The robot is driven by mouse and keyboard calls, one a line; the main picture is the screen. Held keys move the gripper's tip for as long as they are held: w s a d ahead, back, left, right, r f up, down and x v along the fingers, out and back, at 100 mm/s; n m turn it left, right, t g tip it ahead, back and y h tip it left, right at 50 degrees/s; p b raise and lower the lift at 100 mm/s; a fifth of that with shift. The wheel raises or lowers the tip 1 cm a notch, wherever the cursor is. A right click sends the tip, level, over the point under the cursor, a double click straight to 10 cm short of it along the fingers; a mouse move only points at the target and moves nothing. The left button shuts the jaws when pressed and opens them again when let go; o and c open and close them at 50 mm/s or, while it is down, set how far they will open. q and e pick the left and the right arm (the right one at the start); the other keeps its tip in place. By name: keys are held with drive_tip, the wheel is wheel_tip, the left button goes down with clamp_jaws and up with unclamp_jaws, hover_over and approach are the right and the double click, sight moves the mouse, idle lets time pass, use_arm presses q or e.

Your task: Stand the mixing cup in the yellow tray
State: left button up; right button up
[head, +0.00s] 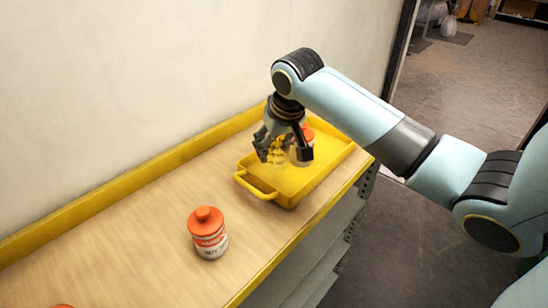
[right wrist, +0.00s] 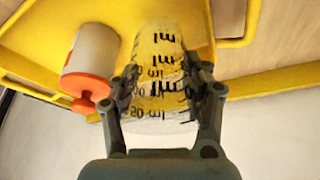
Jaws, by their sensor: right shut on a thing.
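The mixing cup (right wrist: 158,75) is clear, with black ml markings, and the yellow tray shows through it in the right wrist view. My right gripper (head: 284,150) is shut on its sides, one finger on each side. In the head view the cup (head: 279,152) is over the inside of the yellow tray (head: 290,193), partly covered by the fingers. I cannot tell whether its base touches the tray floor. The tray (right wrist: 38,32) fills much of the right wrist view behind the cup. My left gripper is not in view.
A white can with an orange lid (right wrist: 92,62) stands in the tray close beside the cup. A similar can (head: 208,235) stands on the wooden bench (head: 130,235), and an orange lid (head: 62,306) shows at the bottom edge. A wall (head: 120,90) runs behind.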

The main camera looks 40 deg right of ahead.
sight(274, 160)
drive_tip(key=shift+f, duration=0.35)
wheel_tip(274, 160, down, 3)
drive_tip(key=shift+r+p, duration=0.2)
drive_tip(key=shift+p, duration=0.2)
drive_tip(key=shift+f, duration=0.35)
drive_tip(key=o, duration=0.7)
drive_tip(key=shift+f, duration=0.1)
drive_tip(key=b+v, duration=0.1)
drive_tip(key=v, duration=1.1)
drive_tip(key=shift+a, duration=0.1)
